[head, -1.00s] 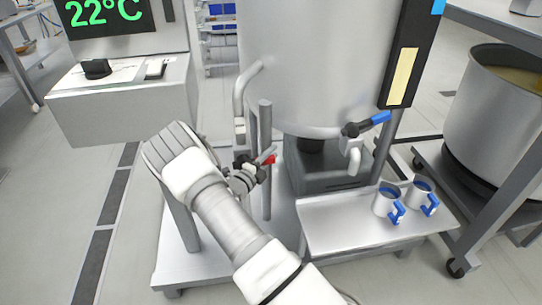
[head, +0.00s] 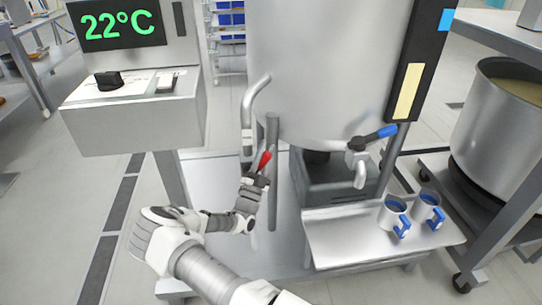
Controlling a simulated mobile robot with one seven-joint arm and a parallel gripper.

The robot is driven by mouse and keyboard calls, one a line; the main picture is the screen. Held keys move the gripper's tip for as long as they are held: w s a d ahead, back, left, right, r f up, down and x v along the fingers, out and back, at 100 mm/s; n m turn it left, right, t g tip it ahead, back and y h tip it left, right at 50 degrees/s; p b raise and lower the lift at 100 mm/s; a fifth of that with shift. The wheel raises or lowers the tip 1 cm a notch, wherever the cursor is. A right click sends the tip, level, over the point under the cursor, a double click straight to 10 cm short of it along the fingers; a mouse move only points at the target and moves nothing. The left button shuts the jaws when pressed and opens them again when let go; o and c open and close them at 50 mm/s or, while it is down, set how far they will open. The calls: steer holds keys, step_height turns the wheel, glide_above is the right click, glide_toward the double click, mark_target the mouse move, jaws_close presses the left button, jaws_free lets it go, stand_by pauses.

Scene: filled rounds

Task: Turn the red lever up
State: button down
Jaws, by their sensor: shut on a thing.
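The red lever (head: 264,161) is on the pipework at the left side of the big steel tank (head: 315,70). Its red end points up and slightly to the right. My gripper (head: 257,180) comes up from below and is shut on the red lever, with its jaws around the lower part. The lever's pivot and much of its lower part are hidden by my gripper and the grey post.
A blue-handled tap (head: 372,137) sits on the tank's front, right of the lever. Two mugs (head: 394,214) stand on the steel shelf below it. A grey post (head: 272,180) rises close beside my gripper. A control box (head: 135,110) reading 22°C stands at left.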

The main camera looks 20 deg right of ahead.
steer(key=shift+w+a+r+n+t+y, duration=0.15)
steer(key=shift+a+n+t+y, duration=0.2)
steer(key=shift+n+t, duration=0.4)
steer(key=shift+a+r+n+t+y, duration=0.25)
steer(key=shift+n+t+y, duration=0.3)
steer(key=shift+n, duration=0.45)
steer(key=shift+w+a+r+n+t+y, duration=0.1)
steer(key=shift+a+n+t+y, duration=0.25)
steer(key=shift+n+t, duration=0.45)
steer(key=c, duration=0.6)
jaws_free()
steer(key=shift+r, duration=0.1)
steer(key=shift+c, duration=0.2)
